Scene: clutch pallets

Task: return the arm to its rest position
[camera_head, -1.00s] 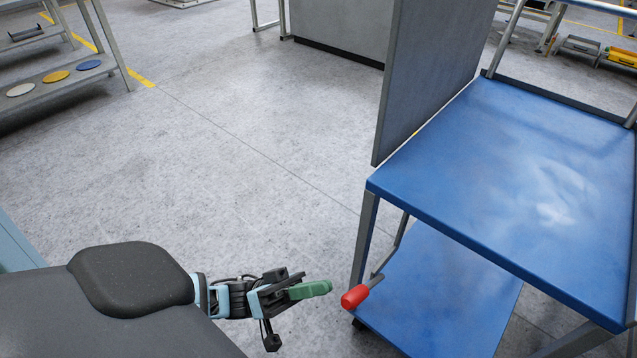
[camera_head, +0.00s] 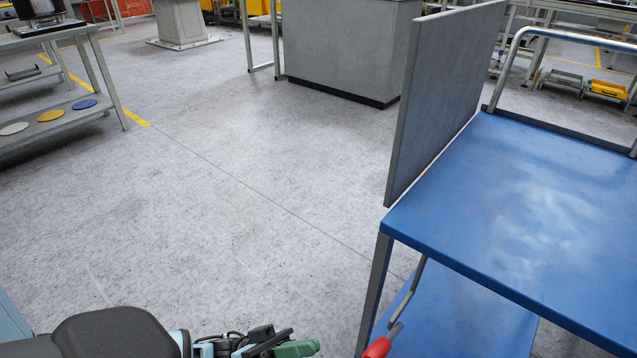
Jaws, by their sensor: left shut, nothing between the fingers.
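My left gripper (camera_head: 296,347) is at the bottom edge of the view, left of the blue cart. Its green fingers are shut with nothing between them. It is apart from the cart, and part of it is cut off by the frame's lower edge. My right gripper is not in view.
A blue cart (camera_head: 500,190) with an empty top stands at the right. Its red-ended lever (camera_head: 377,347) is just right of my left gripper. A grey panel (camera_head: 440,105) stands along the cart's far left side. A shelf rack (camera_head: 62,118) holds coloured discs at the left. Open floor lies between.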

